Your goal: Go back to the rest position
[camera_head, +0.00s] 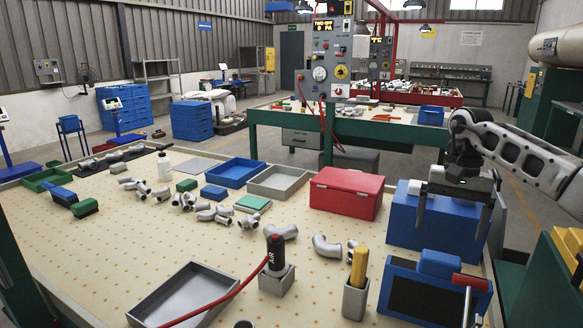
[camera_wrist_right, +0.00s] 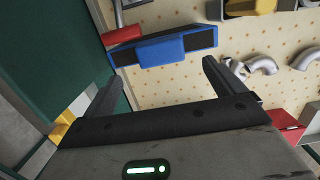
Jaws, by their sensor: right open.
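My right gripper (camera_head: 453,212) hangs at the right side of the workbench (camera_head: 105,230), its fingers pointing down in front of a blue box (camera_head: 402,218). It is open, with nothing between its fingers. In the right wrist view the two fingers of my right gripper (camera_wrist_right: 162,72) are spread wide, with a blue-and-black device (camera_wrist_right: 165,45) beyond them. I cannot tell from these views whether the fingers touch the blue box. My left gripper is not in view.
Near the right gripper are a red box (camera_head: 346,193), a blue-framed dark panel (camera_head: 425,295) and a yellow-handled tool (camera_head: 359,267) in a holder. Grey pipe castings (camera_head: 200,208) lie mid-bench. A grey tray (camera_head: 190,295) is empty.

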